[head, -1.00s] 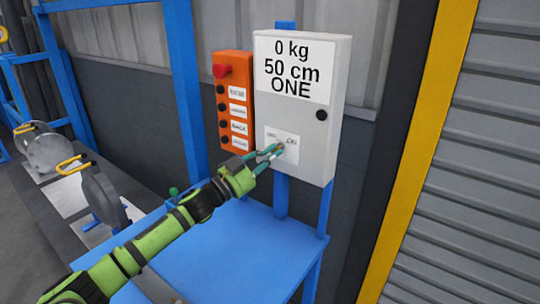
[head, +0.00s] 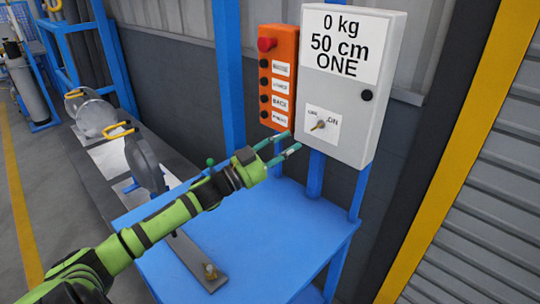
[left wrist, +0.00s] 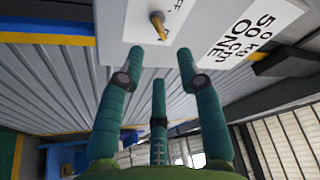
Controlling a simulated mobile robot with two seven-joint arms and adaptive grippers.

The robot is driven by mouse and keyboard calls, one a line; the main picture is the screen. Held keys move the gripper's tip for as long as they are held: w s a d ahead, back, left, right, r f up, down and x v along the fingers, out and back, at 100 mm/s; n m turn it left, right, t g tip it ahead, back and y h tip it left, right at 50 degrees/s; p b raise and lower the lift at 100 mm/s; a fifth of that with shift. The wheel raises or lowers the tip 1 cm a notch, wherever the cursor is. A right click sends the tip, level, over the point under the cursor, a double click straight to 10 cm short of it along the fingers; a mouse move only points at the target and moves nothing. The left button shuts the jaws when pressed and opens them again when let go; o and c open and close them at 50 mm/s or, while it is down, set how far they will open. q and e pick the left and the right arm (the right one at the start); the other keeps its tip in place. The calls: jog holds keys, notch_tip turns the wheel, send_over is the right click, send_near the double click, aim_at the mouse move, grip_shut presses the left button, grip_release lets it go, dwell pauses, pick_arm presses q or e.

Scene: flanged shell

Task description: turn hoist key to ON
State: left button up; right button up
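The brass-coloured hoist key (head: 319,125) sticks out of a white label low on the grey control box (head: 345,100). "ON" reads to its right. I cannot tell for sure which position the key points to. My left gripper (head: 294,141) is open and empty, a little in front of and below left of the key, not touching it. In the left wrist view the key (left wrist: 157,22) lies ahead of the spread fingers (left wrist: 160,60), near the top edge. My right gripper is not in view.
An orange button panel (head: 278,78) with a red knob hangs left of the box. A blue table (head: 250,240) stands below, with a flat grey bar (head: 195,260) on it. Round flanged parts (head: 146,160) stand at the left. A yellow post (head: 445,150) rises at the right.

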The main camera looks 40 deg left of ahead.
pick_arm(q)
jog(key=shift+v, duration=2.4)
